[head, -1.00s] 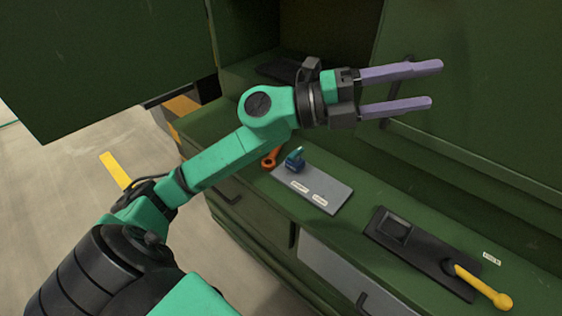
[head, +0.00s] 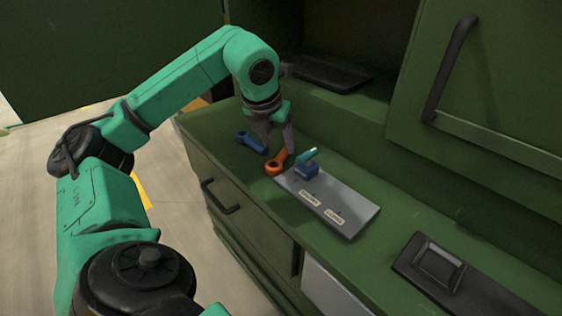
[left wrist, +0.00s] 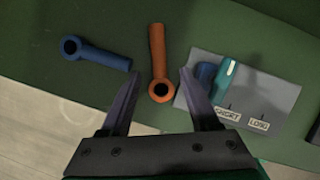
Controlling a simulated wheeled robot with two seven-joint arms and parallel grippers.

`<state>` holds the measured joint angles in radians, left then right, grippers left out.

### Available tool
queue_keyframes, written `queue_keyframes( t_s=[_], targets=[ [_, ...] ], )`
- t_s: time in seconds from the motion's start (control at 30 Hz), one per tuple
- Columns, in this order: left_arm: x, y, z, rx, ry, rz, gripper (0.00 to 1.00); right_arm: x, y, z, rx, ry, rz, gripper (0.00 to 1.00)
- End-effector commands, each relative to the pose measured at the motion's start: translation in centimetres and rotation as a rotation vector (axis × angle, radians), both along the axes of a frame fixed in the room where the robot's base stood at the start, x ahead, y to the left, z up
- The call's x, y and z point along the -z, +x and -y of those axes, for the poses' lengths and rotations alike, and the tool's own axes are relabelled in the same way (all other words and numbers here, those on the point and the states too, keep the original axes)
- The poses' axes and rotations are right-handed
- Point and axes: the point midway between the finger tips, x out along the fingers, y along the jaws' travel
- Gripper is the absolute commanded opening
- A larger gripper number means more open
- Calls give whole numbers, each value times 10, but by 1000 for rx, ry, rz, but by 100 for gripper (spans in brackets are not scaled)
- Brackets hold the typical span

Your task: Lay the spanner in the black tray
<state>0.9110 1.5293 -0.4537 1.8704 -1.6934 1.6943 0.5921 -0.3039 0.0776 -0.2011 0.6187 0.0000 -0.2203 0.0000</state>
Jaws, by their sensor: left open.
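Two spanner-like tools with ring ends lie on the green counter: an orange one (head: 277,164) and a blue one (head: 251,143). The frames do not show which is the task's spanner. In the left wrist view, the orange tool (left wrist: 158,62) lies between the fingertips and the blue tool (left wrist: 95,54) lies to their left. My left gripper (head: 272,138) points down over the orange tool, open and empty; I cannot tell its exact height. A black tray (head: 325,74) lies in the cabinet recess behind, with nothing visible in it. My right gripper is out of view.
A grey plate (head: 347,211) with two labels and a blue-teal switch (head: 308,166) is just right of the orange tool. A black panel (head: 445,270) sits at the lower right. A cabinet door with a black handle (head: 449,68) stands right of the recess.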

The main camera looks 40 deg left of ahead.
Motion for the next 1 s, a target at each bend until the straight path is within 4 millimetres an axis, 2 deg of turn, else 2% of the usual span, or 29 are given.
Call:
queue_keyframes(
  t_s=[0.1, 0.2, 0.47, 0.6, 0.63, 1.0],
  targets=[
    [24, 5, -5, -2, 1, -5, 62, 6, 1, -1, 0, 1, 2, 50],
    [39, 12, -6, 0, -1, -4, 62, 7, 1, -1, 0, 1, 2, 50],
    [44, 14, -7, 1, -1, -2, 62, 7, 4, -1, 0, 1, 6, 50],
    [44, 14, -6, 2, 0, -1, 9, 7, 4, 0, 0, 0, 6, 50],
    [44, 14, -6, 2, 0, -1, 0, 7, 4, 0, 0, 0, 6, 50],
    [41, 15, -6, 2, -1, 0, 0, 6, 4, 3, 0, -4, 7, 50]
  ],
)
